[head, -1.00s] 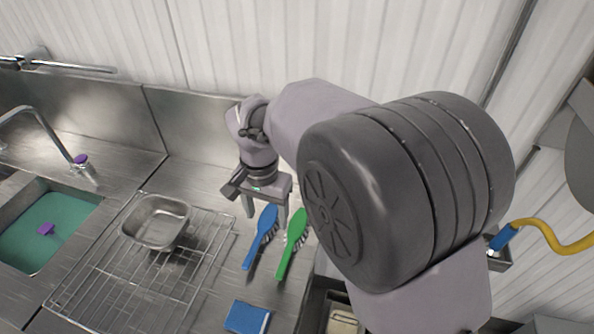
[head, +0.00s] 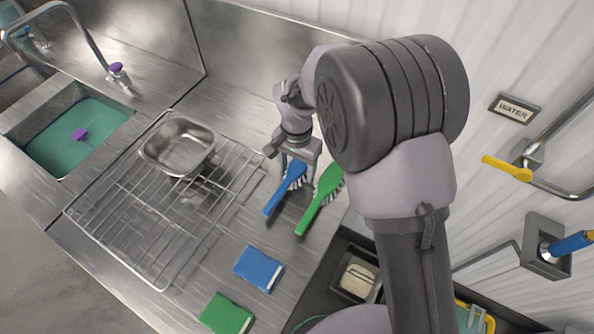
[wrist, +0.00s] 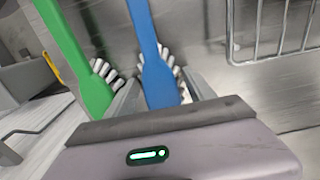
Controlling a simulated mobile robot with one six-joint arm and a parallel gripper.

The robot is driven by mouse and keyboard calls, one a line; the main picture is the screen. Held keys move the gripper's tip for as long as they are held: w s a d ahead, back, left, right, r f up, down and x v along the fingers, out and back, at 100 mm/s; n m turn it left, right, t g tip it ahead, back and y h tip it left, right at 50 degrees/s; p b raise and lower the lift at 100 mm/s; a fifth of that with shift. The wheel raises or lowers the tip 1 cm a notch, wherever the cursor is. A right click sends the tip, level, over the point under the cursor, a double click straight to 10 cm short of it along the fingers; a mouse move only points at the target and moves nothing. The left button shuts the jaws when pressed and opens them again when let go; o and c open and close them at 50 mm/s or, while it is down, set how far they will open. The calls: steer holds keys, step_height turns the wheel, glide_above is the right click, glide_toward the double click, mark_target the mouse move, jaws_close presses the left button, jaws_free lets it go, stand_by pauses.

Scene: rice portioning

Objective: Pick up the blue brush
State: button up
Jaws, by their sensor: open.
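The blue brush (head: 274,201) lies on the steel counter, its white bristles toward the right and its handle toward the front. My gripper (head: 297,161) is open above the brush's head end. In the wrist view the blue brush (wrist: 156,78) lies between the two spread fingers of my gripper (wrist: 162,96), with its head end nearest the gripper body. Whether the fingers touch it I cannot tell. The green brush (head: 318,203) lies just right of the blue one and shows outside the fingers in the wrist view (wrist: 78,58).
A wire rack (head: 143,252) with a steel pan (head: 178,147) stands to the left. A blue sponge (head: 257,268) and a green sponge (head: 226,315) lie in front. A sink (head: 75,137) is at the far left. The counter's right edge is near the green brush.

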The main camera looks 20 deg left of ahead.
steer(key=shift+r, duration=0.1)
jaws_close()
